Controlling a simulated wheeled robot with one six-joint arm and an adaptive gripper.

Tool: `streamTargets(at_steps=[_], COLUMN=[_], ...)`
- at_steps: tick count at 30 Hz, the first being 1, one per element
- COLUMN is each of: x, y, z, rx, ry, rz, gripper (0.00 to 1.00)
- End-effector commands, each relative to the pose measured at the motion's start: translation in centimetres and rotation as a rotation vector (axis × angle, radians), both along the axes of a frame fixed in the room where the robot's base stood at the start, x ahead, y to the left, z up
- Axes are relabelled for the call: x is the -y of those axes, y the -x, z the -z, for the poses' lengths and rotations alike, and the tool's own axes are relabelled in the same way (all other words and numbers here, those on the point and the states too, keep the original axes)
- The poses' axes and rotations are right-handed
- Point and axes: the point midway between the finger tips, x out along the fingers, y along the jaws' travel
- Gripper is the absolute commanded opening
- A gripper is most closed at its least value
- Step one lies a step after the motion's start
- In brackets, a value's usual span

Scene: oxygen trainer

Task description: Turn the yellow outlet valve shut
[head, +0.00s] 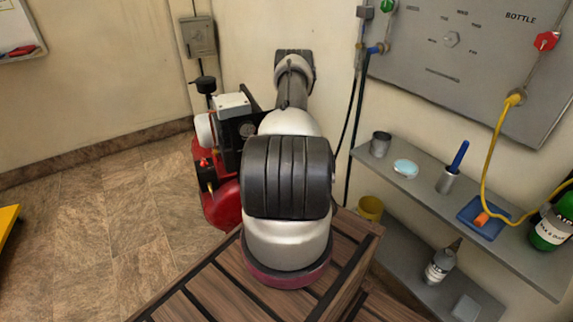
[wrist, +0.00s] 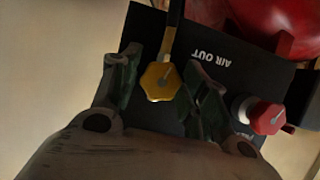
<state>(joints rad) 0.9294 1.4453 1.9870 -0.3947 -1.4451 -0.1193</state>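The yellow outlet valve (wrist: 160,83) is a six-sided knob in the wrist view, on a black panel (wrist: 228,78) with a white "AIR OUT" label that reads upside down. My gripper (wrist: 161,58) is open, with one dark finger on each side of the knob. Small gaps show between knob and fingers, so it is not clamped; I cannot tell how deep the fingers reach around it. A dark line runs up from the knob. In the head view my arm hides the gripper, and I cannot make out the yellow valve surely.
A red knob (wrist: 268,117) sits right of my right finger, on the same panel. A red tank (wrist: 285,25) is beyond it. In the head view the red compressor (head: 222,207) stands left of my arm. A shelf (head: 420,185) with several items is at right.

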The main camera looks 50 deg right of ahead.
Motion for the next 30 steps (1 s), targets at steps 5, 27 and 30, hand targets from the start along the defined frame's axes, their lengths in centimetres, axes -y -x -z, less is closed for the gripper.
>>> streamTargets(at_steps=[5, 27, 30], x=[0.0, 0.04, 0.04], y=[0.0, 0.03, 0.03], z=[-0.01, -0.01, 0.0], rx=[0.0, 0.066, 0.066], ry=[0.0, -0.121, -0.121], rz=[0.0, 0.0, 0.0], gripper=[0.08, 0.54, 0.54])
